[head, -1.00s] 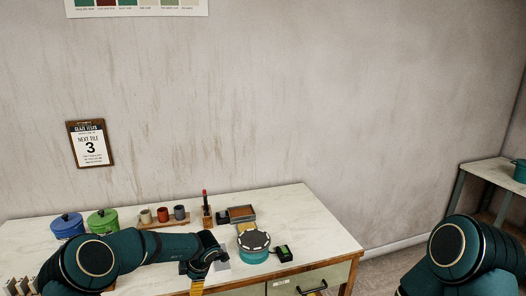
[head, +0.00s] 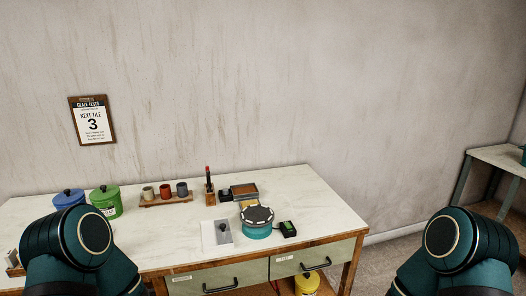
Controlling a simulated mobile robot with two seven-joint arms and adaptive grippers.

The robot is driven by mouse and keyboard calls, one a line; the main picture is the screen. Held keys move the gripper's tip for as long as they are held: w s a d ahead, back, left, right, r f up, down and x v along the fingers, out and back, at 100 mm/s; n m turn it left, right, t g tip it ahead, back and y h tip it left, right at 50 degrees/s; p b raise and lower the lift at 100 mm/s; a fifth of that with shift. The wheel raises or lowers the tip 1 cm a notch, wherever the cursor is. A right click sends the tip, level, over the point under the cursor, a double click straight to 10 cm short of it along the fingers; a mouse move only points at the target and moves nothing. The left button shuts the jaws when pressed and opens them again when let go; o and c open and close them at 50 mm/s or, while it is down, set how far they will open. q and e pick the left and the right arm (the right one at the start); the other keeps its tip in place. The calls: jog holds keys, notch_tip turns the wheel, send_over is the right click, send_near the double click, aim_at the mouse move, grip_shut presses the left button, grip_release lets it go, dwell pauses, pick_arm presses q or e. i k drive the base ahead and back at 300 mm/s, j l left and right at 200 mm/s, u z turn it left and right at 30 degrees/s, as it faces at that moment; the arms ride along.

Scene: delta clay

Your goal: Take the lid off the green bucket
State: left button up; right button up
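The green bucket (head: 106,202) stands on the left part of the table, with its green lid (head: 104,190) on top and a dark knob in the middle of the lid. A pale label shows on its front. My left arm comes in at the lower left, and its shoulder covers the table just in front of the bucket. My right arm is at the lower right, beyond the table's edge. Neither gripper is in the picture.
A blue bucket (head: 69,200) stands just left of the green one. A wooden rack with several cups (head: 165,191) is to the right. A teal turntable (head: 257,222), a small device (head: 288,229) and a white tile (head: 216,236) are further right. The table's right end (head: 320,205) is clear.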

aim_at(104, 192)
jog(key=u, duration=1.2)
